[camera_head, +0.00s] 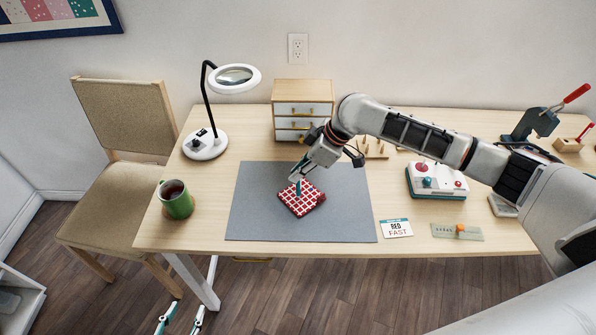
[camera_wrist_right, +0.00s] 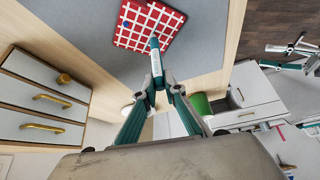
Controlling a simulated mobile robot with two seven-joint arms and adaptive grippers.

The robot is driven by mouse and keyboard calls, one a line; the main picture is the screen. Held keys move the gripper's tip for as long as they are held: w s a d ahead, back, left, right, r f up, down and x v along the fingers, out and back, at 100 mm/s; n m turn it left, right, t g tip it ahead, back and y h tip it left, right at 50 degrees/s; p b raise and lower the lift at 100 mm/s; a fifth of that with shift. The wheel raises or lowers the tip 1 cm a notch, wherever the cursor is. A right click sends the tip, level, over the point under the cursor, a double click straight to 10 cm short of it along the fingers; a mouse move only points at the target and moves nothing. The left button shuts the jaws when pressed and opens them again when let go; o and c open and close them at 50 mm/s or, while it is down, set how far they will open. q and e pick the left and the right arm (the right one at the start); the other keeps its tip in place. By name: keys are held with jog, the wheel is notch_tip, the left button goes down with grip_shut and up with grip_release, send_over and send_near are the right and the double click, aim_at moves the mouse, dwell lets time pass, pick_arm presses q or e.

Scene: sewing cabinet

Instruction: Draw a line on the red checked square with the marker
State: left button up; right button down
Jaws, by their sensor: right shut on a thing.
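The red checked square (camera_head: 311,203) lies slightly turned on the grey mat (camera_head: 255,215), with white grid lines. It also shows in the right wrist view (camera_wrist_right: 143,22). My right gripper (camera_head: 301,172) is above the square's back part, shut on the marker. The marker (camera_wrist_right: 156,63) has a white body and a teal end pointing at the square's edge. I cannot tell whether its tip touches the cloth. The gripper hides part of the marker in the head view. My left gripper (camera_head: 186,308) is low in front of the table, its fingers apart and empty.
A green mug (camera_head: 177,204) and a magnifier lamp (camera_head: 205,145) stand left of the mat. A small drawer cabinet (camera_head: 303,92) stands behind it. Right of the mat are a card (camera_head: 397,228) and a box with coloured knobs (camera_head: 437,184). The mat around the square is clear.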

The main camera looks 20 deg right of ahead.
jog(key=shift+s+d, duration=0.35)
jog(key=shift+s, duration=0.35)
jog(key=shift+s+d, duration=0.3)
jog(key=shift+s, duration=0.4)
dwell(1.5)
jog(key=shift+r, duration=0.4)
dwell(0.8)
jog(key=shift+r, duration=2.1)
